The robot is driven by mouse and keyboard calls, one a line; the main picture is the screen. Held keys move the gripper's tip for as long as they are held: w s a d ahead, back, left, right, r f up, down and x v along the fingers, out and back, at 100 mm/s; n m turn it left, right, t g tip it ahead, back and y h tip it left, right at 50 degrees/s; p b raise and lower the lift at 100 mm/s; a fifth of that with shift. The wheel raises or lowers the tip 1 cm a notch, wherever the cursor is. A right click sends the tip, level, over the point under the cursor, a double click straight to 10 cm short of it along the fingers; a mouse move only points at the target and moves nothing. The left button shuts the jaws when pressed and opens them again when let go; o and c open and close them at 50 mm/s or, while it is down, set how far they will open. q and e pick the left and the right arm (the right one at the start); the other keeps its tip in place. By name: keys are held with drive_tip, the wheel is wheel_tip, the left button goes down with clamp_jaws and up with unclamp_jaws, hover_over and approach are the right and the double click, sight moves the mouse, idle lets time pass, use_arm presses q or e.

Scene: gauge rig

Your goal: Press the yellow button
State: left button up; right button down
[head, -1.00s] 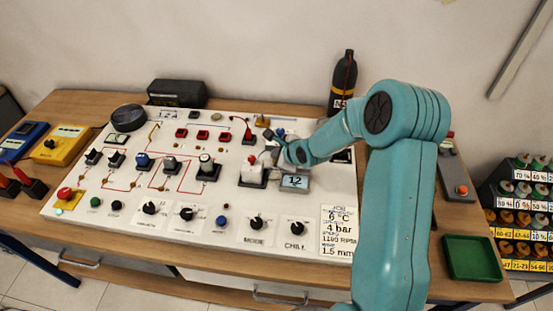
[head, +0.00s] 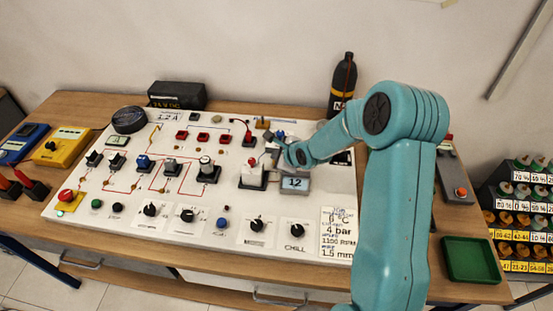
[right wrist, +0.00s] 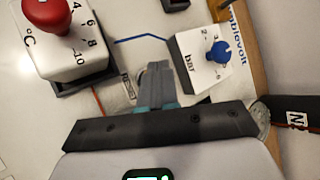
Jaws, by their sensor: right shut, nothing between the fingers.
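I cannot make out a clear yellow button in either view. A small yellowish-brown piece (head: 263,122) stands at the back edge of the white panel (head: 235,215), but I cannot tell what it is. My right gripper (head: 280,144) is over the back right part of the panel, partly hidden by its own wrist. In the right wrist view its fingers (right wrist: 157,82) are together and empty, pointing at the panel between a white box with a red knob (right wrist: 46,15) and a white box with a blue knob (right wrist: 220,52). What lies under the fingertips is hidden. My left gripper is out of view.
A black bottle (head: 343,85) stands behind. A red button on a yellow base (head: 68,207) is at the panel's front left. A green tray (head: 471,259) lies right.

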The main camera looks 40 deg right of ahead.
drive_tip(key=shift+r, duration=0.55)
drive_tip(key=shift+p, duration=0.35)
wheel_tip(320, 180, up, 5)
drive_tip(key=p, duration=0.4)
drive_tip(key=shift+p, duration=0.4)
